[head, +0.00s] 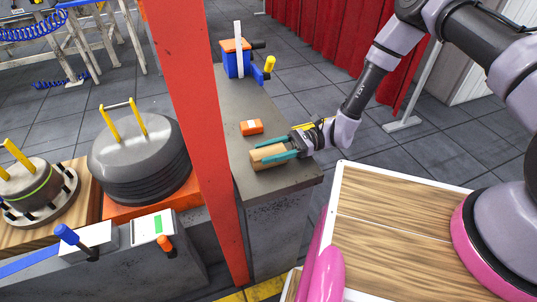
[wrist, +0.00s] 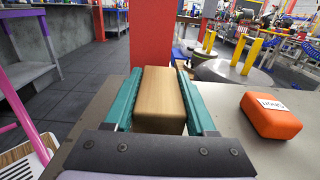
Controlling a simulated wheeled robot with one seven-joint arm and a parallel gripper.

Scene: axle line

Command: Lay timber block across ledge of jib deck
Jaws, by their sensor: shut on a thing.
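The timber block (head: 268,152) is a light-brown wooden piece near the front end of the grey deck top (head: 285,181). My gripper (head: 263,156) is shut on it, one teal finger along each side. In the wrist view, the timber block (wrist: 158,98) lies lengthwise between the fingers of my gripper (wrist: 160,78). The block is at or just above the deck; I cannot tell whether it touches. I cannot make out a separate ledge on the deck.
A red post (head: 190,100) stands just left of the deck top. An orange box (head: 251,127) lies behind the block. A dark drum (head: 140,155) with yellow handles is left of the post.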

